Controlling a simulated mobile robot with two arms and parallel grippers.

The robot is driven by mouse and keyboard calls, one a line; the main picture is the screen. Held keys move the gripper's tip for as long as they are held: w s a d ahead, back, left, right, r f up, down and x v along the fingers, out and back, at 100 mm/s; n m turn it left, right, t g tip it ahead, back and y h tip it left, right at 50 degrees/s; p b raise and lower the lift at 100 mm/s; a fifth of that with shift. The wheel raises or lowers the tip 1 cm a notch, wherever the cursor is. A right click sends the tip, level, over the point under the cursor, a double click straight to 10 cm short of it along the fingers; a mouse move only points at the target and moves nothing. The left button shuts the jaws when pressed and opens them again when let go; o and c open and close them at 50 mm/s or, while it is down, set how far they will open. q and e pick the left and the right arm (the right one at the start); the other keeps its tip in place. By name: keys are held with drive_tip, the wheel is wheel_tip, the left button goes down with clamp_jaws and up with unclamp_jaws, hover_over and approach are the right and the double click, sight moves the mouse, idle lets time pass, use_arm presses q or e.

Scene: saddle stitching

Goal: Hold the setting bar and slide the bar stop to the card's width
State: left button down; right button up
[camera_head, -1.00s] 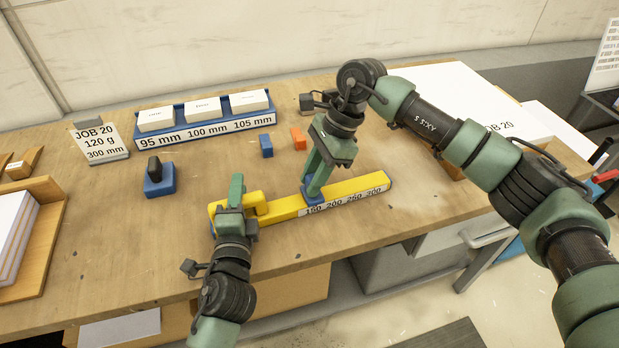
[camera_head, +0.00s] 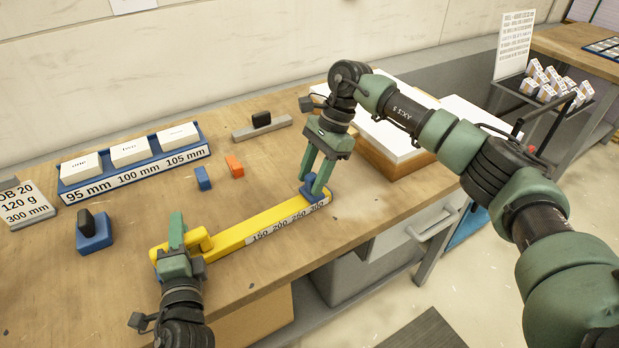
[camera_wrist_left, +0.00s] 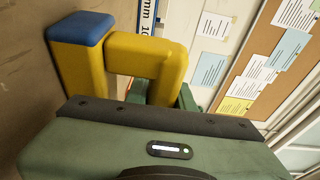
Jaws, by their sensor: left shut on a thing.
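The yellow setting bar (camera_head: 228,237) lies on the bench, with a scale along its front edge. My left gripper (camera_head: 178,245) is shut on the yellow handle at its left end. In the left wrist view the handle (camera_wrist_left: 146,57) shows beside a blue-capped yellow post (camera_wrist_left: 82,63). The blue bar stop (camera_head: 323,194) is at the right end of the bar, by the 300 mark. My right gripper (camera_head: 314,180) is over the stop with its fingers visibly apart, one on each side. The card (camera_head: 26,204) reading JOB 20, 120 g, 300 mm stands at the left edge.
A blue rack (camera_head: 137,172) with white stacks stands at the back left. A blue block with a black knob (camera_head: 93,230), a small blue block (camera_head: 203,178) and an orange block (camera_head: 235,166) lie behind the bar. A white paper stack (camera_head: 385,135) lies right of it.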

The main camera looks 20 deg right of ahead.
use_arm(q)
drive_tip(key=shift+f, duration=0.2)
use_arm(e)
drive_tip(key=v, duration=1.2)
use_arm(q)
drive_tip(key=c, duration=1.1)
unclamp_jaws()
drive_tip(key=shift+r, duration=0.15)
